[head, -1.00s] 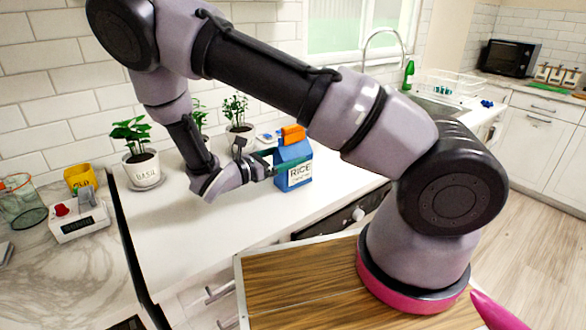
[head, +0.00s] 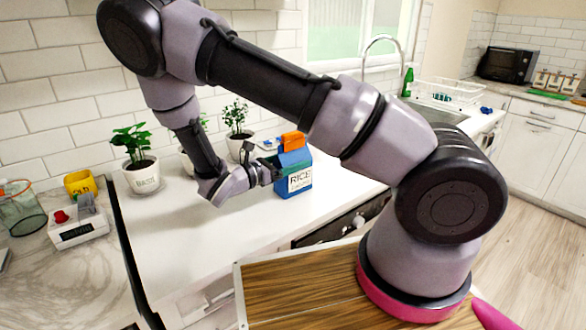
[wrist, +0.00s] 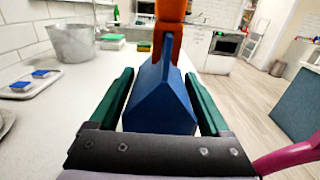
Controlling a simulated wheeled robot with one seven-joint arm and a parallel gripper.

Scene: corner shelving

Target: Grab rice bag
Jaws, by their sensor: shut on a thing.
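The rice bag (head: 295,180) is a blue carton-like pack with a peaked top, a white RICE label and an orange piece on top. It stands upright at the white counter. In the wrist view the blue rice bag (wrist: 160,103) fills the space between my two green fingers. My gripper (head: 277,167) reaches it from the left at upper-body height and is shut on it; its fingers also show in the wrist view (wrist: 161,92). Part of the bag's left side is hidden by my gripper. I cannot tell any gap beneath the bag.
Potted plants, including a basil pot (head: 142,178), stand along the wall behind my gripper. A sink (head: 440,112) and dish rack (head: 455,90) lie farther back right. A white scale-like device (head: 78,226) and glass jar (head: 22,210) sit at left. The counter's front is clear.

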